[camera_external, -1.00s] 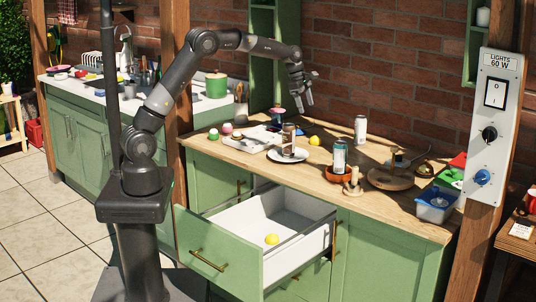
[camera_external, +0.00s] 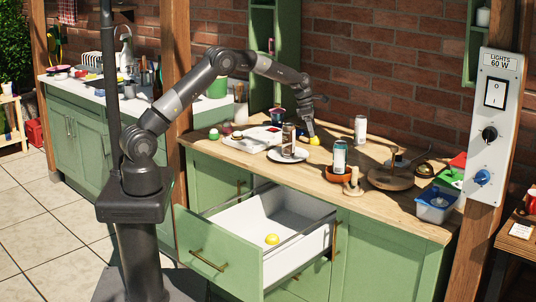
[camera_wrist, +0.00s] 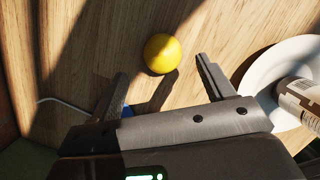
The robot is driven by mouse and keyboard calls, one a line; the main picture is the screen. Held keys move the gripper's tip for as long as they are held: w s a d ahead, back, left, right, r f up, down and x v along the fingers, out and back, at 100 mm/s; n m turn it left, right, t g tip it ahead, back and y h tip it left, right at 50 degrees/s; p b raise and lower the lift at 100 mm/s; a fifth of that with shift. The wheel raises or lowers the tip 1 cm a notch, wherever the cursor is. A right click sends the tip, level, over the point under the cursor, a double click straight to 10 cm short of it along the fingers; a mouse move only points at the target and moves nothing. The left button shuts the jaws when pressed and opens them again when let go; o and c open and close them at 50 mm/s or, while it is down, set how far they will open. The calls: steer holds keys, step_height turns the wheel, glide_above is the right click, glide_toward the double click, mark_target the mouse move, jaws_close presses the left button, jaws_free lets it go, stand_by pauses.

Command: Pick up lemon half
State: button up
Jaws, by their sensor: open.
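A yellow, rounded piece (camera_external: 315,141), which looks like the lemon half, lies on the wooden counter toward the brick wall. In the wrist view the yellow piece (camera_wrist: 162,53) shows just beyond and between my fingertips, its dome facing the camera. I cannot see its cut face. My gripper (camera_external: 310,130) points down close above it; in the wrist view my gripper (camera_wrist: 163,75) is open, with nothing between the fingers. Another yellow piece (camera_external: 272,239) lies in the open drawer.
A white plate (camera_wrist: 265,77) with a can (camera_wrist: 302,97) on it lies right of my fingers in the wrist view. A pale can (camera_external: 361,129) stands to the right, and another can (camera_external: 340,156) stands in a brown bowl (camera_external: 338,176). The open drawer (camera_external: 222,246) juts out below the counter.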

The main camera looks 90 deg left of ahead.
mark_target(315, 139)
steer(key=x, duration=0.4)
steer(key=shift+d, duration=0.2)
steer(key=shift+c, duration=0.2)
steer(key=c, duration=1)
